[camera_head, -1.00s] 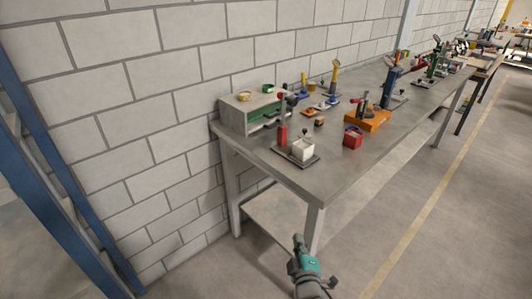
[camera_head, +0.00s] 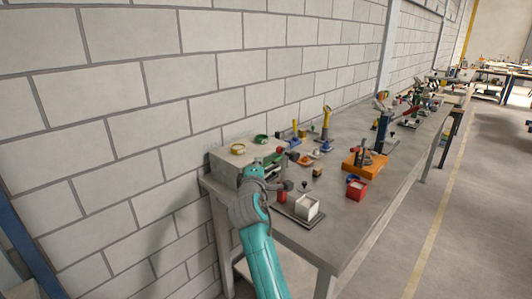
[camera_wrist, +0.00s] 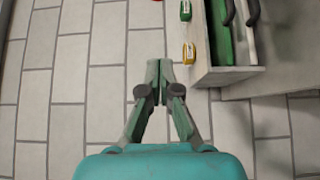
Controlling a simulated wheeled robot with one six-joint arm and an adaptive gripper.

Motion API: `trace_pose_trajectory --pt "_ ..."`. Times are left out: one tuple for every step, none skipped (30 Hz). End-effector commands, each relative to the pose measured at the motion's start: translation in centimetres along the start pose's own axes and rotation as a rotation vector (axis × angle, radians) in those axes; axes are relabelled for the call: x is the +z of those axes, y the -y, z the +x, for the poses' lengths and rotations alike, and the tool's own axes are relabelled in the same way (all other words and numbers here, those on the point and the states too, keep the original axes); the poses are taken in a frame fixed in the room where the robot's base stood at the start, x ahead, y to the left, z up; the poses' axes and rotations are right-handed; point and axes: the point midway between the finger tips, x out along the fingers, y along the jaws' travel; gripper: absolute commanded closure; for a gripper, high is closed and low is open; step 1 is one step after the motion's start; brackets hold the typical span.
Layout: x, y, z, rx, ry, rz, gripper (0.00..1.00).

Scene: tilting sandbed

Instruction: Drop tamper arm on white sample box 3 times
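The white sample box (camera_head: 307,208) is a small open-topped box on a dark plate near the close end of the workbench. A red post (camera_head: 281,191) stands on its left. A dark arm with a round knob (camera_head: 303,186) shows just above and behind the box; I take this for the tamper arm. My own arm partly hides its left part, and I cannot tell whether it touches the box. My gripper is in the wrist view (camera_wrist: 159,65), its fingertips together with nothing seen between them. In the head view my teal arm rises in front of the bench's left end.
A grey box (camera_head: 232,162) with tape rolls stands against the block wall, close behind my arm. It also shows in the wrist view (camera_wrist: 215,72). A red container (camera_head: 356,189) and an orange stand (camera_head: 365,162) are to the right. The bench front edge is clear.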

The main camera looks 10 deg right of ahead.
Motion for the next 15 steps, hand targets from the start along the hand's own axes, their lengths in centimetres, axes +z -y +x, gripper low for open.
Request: trace_pose_trajectory --pt "0.0 -0.1 0.3 -0.001 0.002 -0.002 1.00" --pt "0.0 -0.1 0.5 -0.001 0.002 -0.003 1.00" --pt "0.0 -0.1 0.8 -0.001 0.003 -0.003 1.00" --pt "0.1 -0.1 1.1 -0.001 0.003 -0.002 1.00" --pt "0.1 -0.1 1.5 -0.002 0.003 -0.002 1.00" --pt "0.1 -0.1 2.1 -0.001 0.003 -0.001 1.00" --pt "0.1 -0.1 2.6 -0.001 0.003 -0.002 1.00" --pt "0.1 -0.1 3.1 -0.001 0.003 -0.002 1.00" --pt "0.1 -0.1 3.8 -0.002 0.003 -0.002 1.00" --pt "0.1 -0.1 4.3 -0.001 0.003 -0.002 1.00" --pt "0.1 -0.1 4.8 -0.001 0.002 -0.002 1.00" --pt "0.1 -0.1 5.5 -0.002 0.002 -0.001 1.00" --pt "0.1 -0.1 5.9 -0.002 0.002 -0.001 1.00" --pt "0.1 -0.1 6.4 -0.001 0.002 -0.001 1.00" --pt "0.1 -0.1 6.9 -0.001 0.002 -0.001 1.00"
